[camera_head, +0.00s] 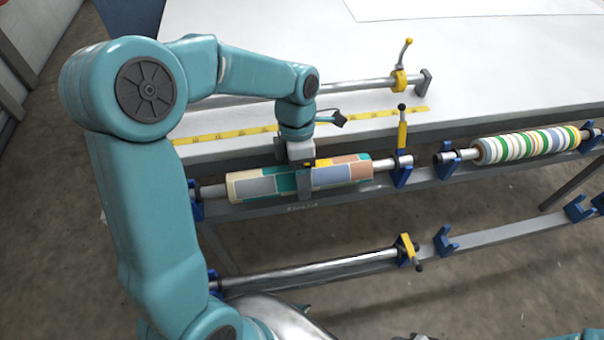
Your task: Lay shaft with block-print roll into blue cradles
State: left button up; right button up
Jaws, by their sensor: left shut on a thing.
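The shaft (212,191) carries a roll with a patchwork block print (345,174) in cream, grey-blue, teal and orange. My left gripper (304,184) comes down from above and is shut on the roll near its middle. The shaft's right end lies at a blue cradle (401,176) with an upright yellow latch (402,132). Its left end is at another blue cradle (196,208), partly hidden by my left arm. I cannot tell whether the shaft rests fully in them. My right gripper is not in view.
A striped roll (525,145) lies in cradles to the right. Below, a bare shaft (310,268) lies on the lower rail, with an empty blue cradle (446,241) to its right. The white table (480,65) behind bears a clamped shaft (355,86) and yellow tape (225,136).

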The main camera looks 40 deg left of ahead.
pick_arm(q)
jog(key=shift+d, duration=0.15)
jog(key=shift+s+f, duration=0.1)
jog(key=shift+f, duration=0.05)
jog(key=shift+f+b, duration=0.25)
jog(key=shift+b, duration=0.1)
jog(key=o, duration=1.4)
jog(key=shift+o, duration=0.4)
jog(key=shift+r, duration=0.15)
